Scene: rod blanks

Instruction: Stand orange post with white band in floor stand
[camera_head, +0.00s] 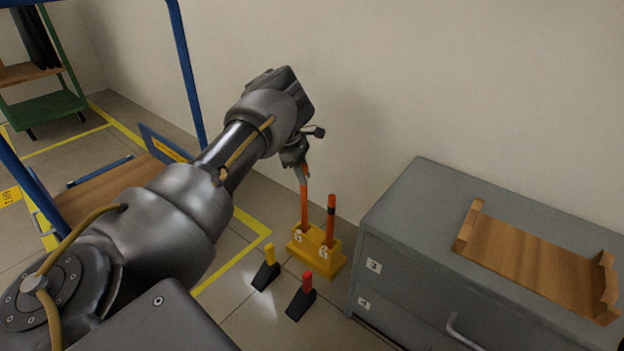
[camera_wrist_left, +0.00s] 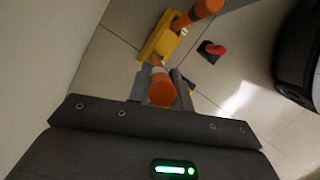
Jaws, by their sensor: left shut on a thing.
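The orange post with white band (camera_head: 304,207) is held upright by my left gripper (camera_head: 302,174) near its top. In the left wrist view the post (camera_wrist_left: 162,92) sits between the fingers, with its white band (camera_wrist_left: 157,66) visible below. Its lower end meets the yellow floor stand (camera_head: 316,257) at the left side; I cannot tell how deep it sits in a socket. The stand (camera_wrist_left: 160,40) also shows in the wrist view. A second orange post with a dark band (camera_head: 331,222) stands upright in the stand's right side. My right gripper is not in view.
Black wedges with a yellow top (camera_head: 266,272) and a red top (camera_head: 302,300) stand on the floor before the stand. A grey drawer cabinet (camera_head: 405,240) bearing a wooden tray (camera_head: 530,258) is close on the right. The wall is behind; a blue-framed cart (camera_head: 190,75) is left.

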